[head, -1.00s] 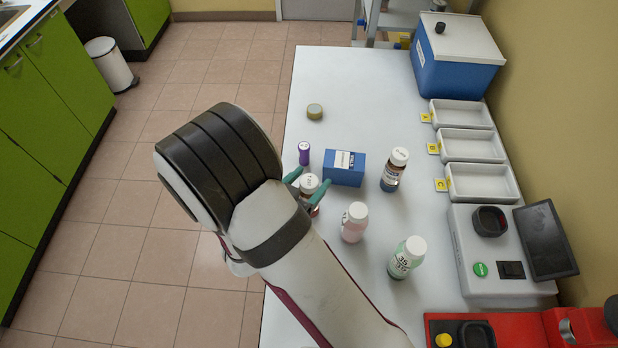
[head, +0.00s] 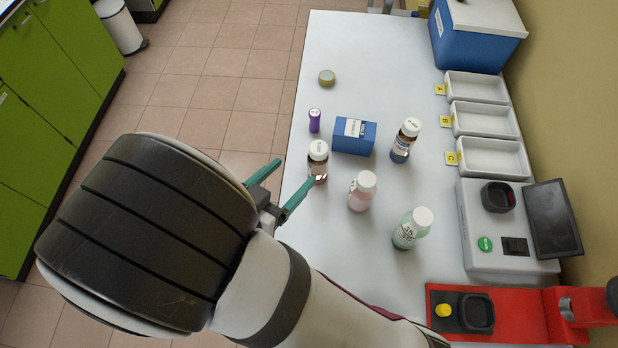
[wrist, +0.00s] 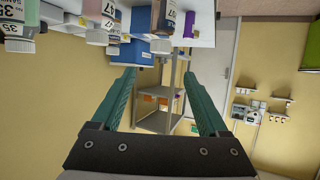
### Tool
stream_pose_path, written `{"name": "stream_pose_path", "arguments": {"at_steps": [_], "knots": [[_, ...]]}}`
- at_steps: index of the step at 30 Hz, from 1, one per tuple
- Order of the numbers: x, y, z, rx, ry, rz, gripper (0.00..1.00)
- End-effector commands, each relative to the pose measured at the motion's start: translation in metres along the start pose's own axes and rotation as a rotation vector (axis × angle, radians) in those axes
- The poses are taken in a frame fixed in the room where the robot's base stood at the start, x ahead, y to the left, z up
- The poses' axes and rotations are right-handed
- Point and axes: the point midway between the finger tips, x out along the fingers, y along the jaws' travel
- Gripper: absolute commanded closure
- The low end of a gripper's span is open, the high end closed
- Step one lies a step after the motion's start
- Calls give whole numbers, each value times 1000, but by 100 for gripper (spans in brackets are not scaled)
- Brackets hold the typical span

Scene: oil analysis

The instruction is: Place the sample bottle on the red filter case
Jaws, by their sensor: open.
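Several white-capped bottles stand upright on the table in the head view: an amber bottle with dark reddish contents (head: 318,167), a pink one (head: 361,193), a green-labelled one (head: 408,233) and a dark blue one (head: 402,147). I cannot tell which is the sample bottle. My gripper (head: 296,172) is open and empty, just left of the amber bottle. One finger tip overlaps that bottle's lower part in view; touching is unclear. In the wrist view, the open fingers (wrist: 160,85) have nothing between them. A red case (head: 455,297) sits at lower right with a black round-cornered holder and yellow button.
White trays (head: 483,122) and a grey device with a screen (head: 500,240) line the right side. The table between bottles and trays is clear.

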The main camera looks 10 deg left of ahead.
Motion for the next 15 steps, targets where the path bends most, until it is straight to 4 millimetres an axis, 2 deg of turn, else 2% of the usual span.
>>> {"name": "stream_pose_path", "arguments": {"at_steps": [3,5,8,10,11,13,14,15], "knots": [[3,-3,0,28,-29,-11,22],[12,-14,0,106,-117,-53,22],[25,-48,-12,304,-383,-216,22],[19,-64,-31,387,-586,-367,22],[12,-63,-40,393,-663,-424,22],[-7,-43,-54,356,-824,-516,22],[-16,-26,-58,322,-885,-530,22],[-27,1,-59,272,-959,-522,22]]}}
